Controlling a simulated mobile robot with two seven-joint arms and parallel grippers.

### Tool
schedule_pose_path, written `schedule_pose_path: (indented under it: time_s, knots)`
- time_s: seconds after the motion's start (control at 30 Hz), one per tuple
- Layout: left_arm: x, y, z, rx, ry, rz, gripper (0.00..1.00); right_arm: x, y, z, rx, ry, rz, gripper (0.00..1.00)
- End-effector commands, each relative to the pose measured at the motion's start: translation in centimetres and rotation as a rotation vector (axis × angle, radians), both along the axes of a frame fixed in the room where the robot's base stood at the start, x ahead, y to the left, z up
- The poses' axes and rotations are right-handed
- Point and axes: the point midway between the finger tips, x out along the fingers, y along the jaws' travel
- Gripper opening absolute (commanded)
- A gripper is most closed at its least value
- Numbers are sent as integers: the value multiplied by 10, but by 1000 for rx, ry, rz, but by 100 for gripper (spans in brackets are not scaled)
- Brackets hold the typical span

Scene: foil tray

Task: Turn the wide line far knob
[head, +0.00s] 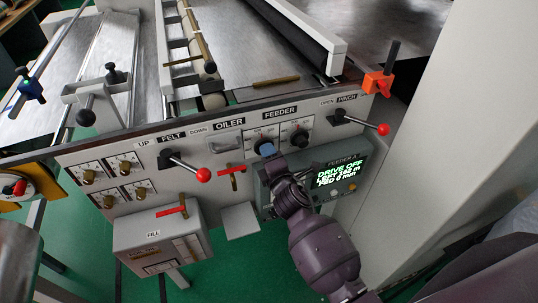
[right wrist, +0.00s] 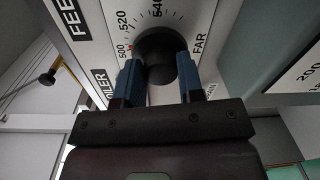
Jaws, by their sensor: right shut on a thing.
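The far knob (right wrist: 158,50) is a round black knob on a white dial plate in the right wrist view. Its scale reads 500, 520, 540, and FAR is printed beside it. My right gripper (right wrist: 160,78) is shut on it, one blue finger on each side. In the head view my right gripper (head: 265,149) is at the left of the two dials under the FEEDER label and hides most of that knob. A second black knob (head: 300,138) is on the dial to its right. My left gripper is not in view.
A display (head: 338,178) reading DRIVE OFF sits just right of my right gripper. Red-ball levers stick out at FELT (head: 203,175) and PINCH (head: 383,129). A red-handled valve (head: 230,171) is close on the left. A grey FILL box (head: 160,240) stands lower left.

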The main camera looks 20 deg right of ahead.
Motion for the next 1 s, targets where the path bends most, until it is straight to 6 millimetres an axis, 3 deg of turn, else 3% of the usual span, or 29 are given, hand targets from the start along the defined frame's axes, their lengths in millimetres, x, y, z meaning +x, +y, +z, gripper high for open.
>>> schedule_pose_path:
  time_s: [0.53, 0.57, 0.7, 1.0]
  knots:
    - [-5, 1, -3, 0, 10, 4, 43, 0, 0, 0, 24, 2, 0, 11]
    - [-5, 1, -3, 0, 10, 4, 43, 0, 0, 0, 24, 2, 0, 38]
    - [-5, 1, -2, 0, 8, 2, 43, 0, 0, 0, 24, 2, 0, 60]
    - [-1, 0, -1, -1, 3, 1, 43, -1, 0, 0, 24, 2, 0, 61]
